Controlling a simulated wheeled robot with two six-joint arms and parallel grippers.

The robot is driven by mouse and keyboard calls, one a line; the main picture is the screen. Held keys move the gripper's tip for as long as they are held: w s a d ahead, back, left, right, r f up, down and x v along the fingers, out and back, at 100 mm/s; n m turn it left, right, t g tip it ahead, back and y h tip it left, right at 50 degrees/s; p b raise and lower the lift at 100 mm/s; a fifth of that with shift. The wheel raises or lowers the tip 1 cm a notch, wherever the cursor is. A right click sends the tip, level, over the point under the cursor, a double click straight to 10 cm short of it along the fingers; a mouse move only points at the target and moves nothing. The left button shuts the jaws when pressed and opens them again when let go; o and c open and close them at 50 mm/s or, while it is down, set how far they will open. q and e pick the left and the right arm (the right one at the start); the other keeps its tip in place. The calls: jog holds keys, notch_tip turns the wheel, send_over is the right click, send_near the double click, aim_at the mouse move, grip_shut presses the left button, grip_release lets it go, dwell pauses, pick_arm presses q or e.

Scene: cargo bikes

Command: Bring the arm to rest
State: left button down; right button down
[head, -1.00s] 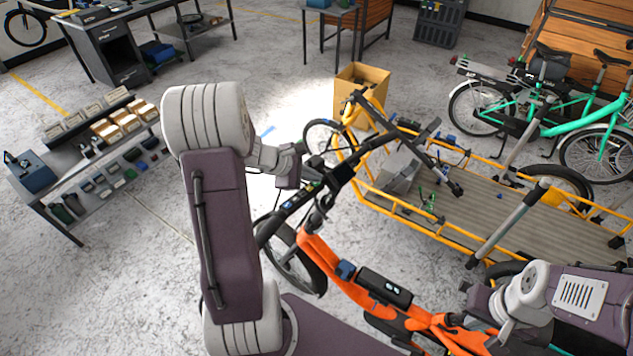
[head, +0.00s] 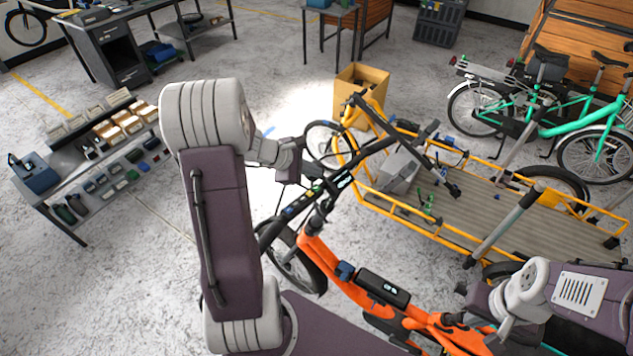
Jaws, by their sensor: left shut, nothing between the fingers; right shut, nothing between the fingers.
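My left arm (head: 222,200) rises from the bottom of the head view and bends right at its upper joint. My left gripper (head: 306,174) is small and dark, shut and empty, close to the handlebar (head: 325,195) of the orange cargo bike (head: 345,275). I cannot tell whether it touches the bar. My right arm (head: 580,300) comes in at the lower right. My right gripper (head: 468,289) is shut and empty over the rear part of the orange bike, partly hidden by its own wrist.
A yellow-railed cargo bed (head: 480,215) lies right of the handlebar, with a cardboard box (head: 361,88) behind it. A green bike (head: 545,115) stands at right. A parts rack (head: 105,165) stands at left. Bare floor lies between the rack and my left arm.

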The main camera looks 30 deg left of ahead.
pick_arm(q)
notch_tip(320, 180, up, 3)
jog(key=shift+f+p, duration=0.15)
jog(key=shift+p, duration=0.6)
jog(key=shift+w, duration=0.1)
